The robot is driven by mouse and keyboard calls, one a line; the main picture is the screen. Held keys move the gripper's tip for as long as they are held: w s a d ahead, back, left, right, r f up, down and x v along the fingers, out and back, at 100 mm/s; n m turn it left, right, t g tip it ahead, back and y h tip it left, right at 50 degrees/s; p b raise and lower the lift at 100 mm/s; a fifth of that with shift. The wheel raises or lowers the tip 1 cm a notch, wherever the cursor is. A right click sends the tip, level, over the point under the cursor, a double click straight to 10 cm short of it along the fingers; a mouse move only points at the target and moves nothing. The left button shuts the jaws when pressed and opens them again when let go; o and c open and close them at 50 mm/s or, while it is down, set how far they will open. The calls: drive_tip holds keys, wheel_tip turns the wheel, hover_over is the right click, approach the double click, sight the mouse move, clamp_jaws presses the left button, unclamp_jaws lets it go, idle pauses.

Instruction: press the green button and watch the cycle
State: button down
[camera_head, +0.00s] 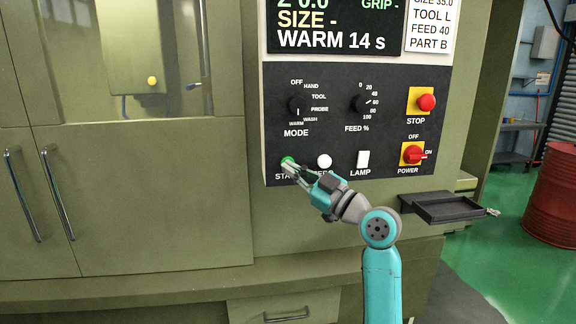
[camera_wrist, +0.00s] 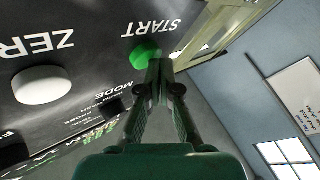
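The green START button (camera_head: 287,161) is at the lower left of the black control panel (camera_head: 330,120). It also shows in the wrist view (camera_wrist: 145,54), just beyond the fingertips. My gripper (camera_head: 290,168) reaches up to the button from the lower right, with its fingertips at its lower edge. In the wrist view the two fingers (camera_wrist: 159,72) come together at the tips with nothing between them. I cannot tell whether the tips touch the button. The display (camera_head: 335,27) above the panel reads "WARM 14 s", "SIZE -" and "GRIP -".
A white button (camera_head: 324,161) sits right of START, labelled ZERO in part. The LAMP switch (camera_head: 363,159), red POWER switch (camera_head: 412,154) and red STOP button (camera_head: 426,102) are further right. The MODE knob (camera_head: 297,104) is above. A dark tray (camera_head: 447,207) juts out at lower right.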

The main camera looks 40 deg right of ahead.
drive_tip(key=shift+s+a, duration=0.3)
drive_tip(key=shift+s, duration=0.2)
drive_tip(key=shift+s+a, duration=0.1)
drive_tip(key=shift+s+a, duration=0.7)
drive_tip(key=shift+s, duration=0.3)
drive_tip(key=shift+s+a, duration=0.65)
drive_tip(key=shift+s, duration=0.35)
idle(5.4)
